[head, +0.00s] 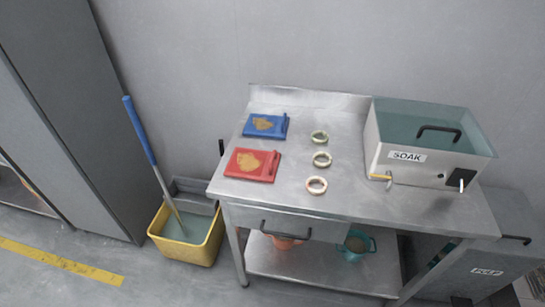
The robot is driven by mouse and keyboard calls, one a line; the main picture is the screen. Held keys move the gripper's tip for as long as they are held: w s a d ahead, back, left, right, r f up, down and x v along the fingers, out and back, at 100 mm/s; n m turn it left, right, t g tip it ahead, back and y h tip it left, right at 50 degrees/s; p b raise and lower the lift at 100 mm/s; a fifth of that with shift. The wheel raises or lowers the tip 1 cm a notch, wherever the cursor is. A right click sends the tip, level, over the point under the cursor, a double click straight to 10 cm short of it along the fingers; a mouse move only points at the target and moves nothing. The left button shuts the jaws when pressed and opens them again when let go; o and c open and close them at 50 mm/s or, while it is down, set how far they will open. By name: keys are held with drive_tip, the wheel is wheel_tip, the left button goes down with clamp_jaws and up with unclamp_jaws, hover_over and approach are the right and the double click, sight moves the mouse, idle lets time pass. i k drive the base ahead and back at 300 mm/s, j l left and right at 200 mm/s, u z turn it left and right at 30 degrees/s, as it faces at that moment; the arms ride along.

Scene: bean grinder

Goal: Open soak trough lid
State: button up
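The soak trough (414,172) is a metal box with a white "SOAK" label on its front. It stands at the right end of a steel table. Its teal-grey lid (400,122) lies flat across the top and looks closed. A dark bar handle (438,130) stands up from the lid, toward the right front. My gripper is not in view.
The steel table (290,199) carries a blue tray (280,130), a red tray (270,172) and three rings (321,160) left of the trough. A drawer handle (285,232) juts from its front. A yellow mop bucket (204,250) stands left, a grey "PULP" bin (468,265) right.

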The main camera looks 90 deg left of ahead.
sight(459, 132)
drive_tip(key=u, duration=2.6)
